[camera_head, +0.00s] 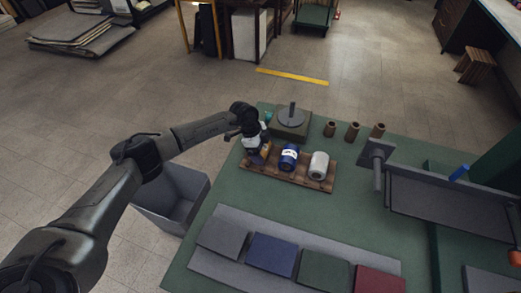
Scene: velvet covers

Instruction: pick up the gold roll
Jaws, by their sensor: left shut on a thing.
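A wooden rack (301,179) on the green table holds a blue roll (289,157) with a white label and a pale grey-white roll (319,165). At the rack's left end is the gold roll (263,156), partly hidden by my left gripper (257,146). My left gripper comes down from above and is shut on the gold roll. The roll is at the rack; I cannot tell whether it touches the wood. My right gripper is not in view.
Behind the rack stand a round-topped stand (291,119) and several brown cups (352,131). Grey, blue, green and red covers (272,254) lie along the front. A grey machine (450,205) fills the right. A grey bin (170,205) stands left of the table.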

